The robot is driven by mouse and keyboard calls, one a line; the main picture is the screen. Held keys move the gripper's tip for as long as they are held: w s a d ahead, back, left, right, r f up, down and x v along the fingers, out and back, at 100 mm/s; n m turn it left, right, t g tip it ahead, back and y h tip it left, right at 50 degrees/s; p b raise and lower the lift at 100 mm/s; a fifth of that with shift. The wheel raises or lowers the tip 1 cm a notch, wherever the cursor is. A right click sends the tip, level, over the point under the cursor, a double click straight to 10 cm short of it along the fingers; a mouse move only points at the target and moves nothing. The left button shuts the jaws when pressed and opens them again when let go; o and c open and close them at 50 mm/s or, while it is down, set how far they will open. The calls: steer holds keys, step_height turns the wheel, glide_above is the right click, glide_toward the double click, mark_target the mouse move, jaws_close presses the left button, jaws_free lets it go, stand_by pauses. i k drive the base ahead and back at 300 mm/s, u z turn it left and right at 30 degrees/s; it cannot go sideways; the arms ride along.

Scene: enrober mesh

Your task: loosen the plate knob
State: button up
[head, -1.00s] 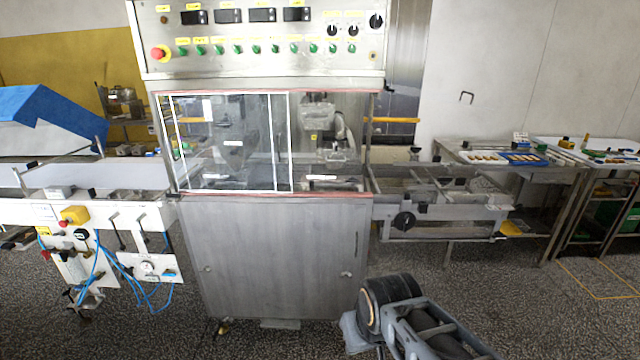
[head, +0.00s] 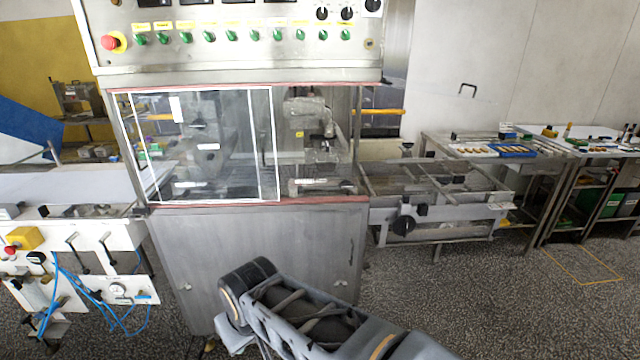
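A round black knob (head: 404,225) sits on the front side of the metal outfeed frame (head: 455,225), right of the enrober cabinet (head: 270,255). I cannot tell for certain that it is the plate knob, nor how tight it is. A smaller black part (head: 421,210) sits beside it, up and to the right. My arm's grey and black links cross the bottom middle of the head view, in front of the cabinet. They are apart from the knob in the picture. My gripper does not show in this view.
The enrober's clear window (head: 205,145) and control panel (head: 235,40) stand behind my arm. A white unit (head: 85,245) with blue hoses is at left. A table with trays (head: 512,150) is at right. Speckled floor at lower right is clear.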

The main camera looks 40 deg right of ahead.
mark_target(346, 183)
steer(key=z, duration=0.4)
steer(key=i, duration=0.85)
steer(key=z, duration=0.7)
